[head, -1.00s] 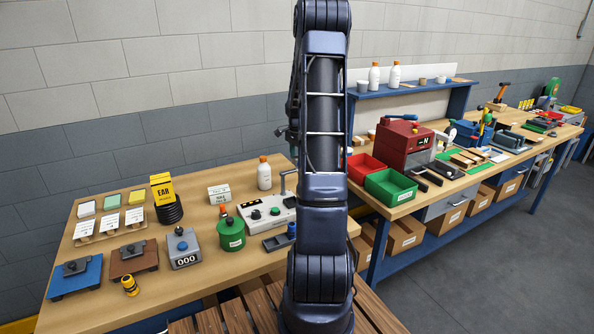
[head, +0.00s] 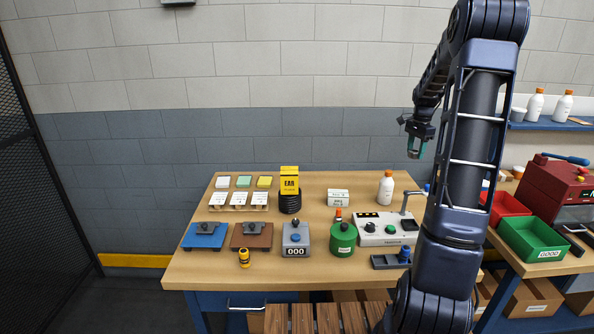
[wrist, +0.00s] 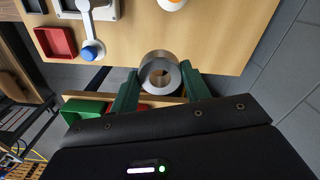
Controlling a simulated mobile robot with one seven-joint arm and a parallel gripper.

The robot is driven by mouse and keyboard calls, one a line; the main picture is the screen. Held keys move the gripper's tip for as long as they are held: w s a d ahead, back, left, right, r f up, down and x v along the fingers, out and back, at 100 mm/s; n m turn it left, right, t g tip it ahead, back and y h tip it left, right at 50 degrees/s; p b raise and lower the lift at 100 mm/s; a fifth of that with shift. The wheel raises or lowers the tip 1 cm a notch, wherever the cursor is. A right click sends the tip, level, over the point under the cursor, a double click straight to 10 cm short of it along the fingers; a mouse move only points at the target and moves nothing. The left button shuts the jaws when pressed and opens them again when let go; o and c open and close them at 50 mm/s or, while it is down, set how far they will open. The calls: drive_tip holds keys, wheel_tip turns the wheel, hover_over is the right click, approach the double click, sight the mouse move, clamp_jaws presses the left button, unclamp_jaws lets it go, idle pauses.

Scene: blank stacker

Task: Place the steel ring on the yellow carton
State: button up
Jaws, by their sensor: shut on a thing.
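The steel ring (wrist: 150,61) is a thick, shiny grey ring held between the green fingers of my gripper (wrist: 160,76) in the wrist view. My gripper is shut on it. In the head view my gripper (head: 415,150) hangs in the air above the back right of the bench, up and to the right of the yellow carton. The ring is too small to make out clearly there. The yellow carton (head: 289,175), with black lettering, stands upright at the back of the bench. A black ribbed round thing covers or hides its lower part.
A small white box (head: 338,197) and an orange-capped white bottle (head: 386,188) stand right of the carton on the wooden bench (head: 210,275). Small pads and white cards lie to its left. A grey counter box (head: 295,240) and green canister (head: 342,240) stand in front.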

drive_tip(key=w+a+r+n, duration=0.2)
drive_tip(key=a, duration=0.5)
drive_tip(key=w+a+r+n, duration=0.2)
drive_tip(key=a, duration=0.4)
wheel_tip(320, 180, up, 12)
drive_tip(key=f+n, duration=0.1)
drive_tip(key=n, duration=1.1)
hover_over(289, 170)
wheel_tip(289, 170, down, 19)
drive_tip(key=shift+r, duration=0.2)
drive_tip(key=shift+f, duration=0.15)
drive_tip(key=o, duration=1.1)
drive_tip(key=shift+o, duration=0.2)
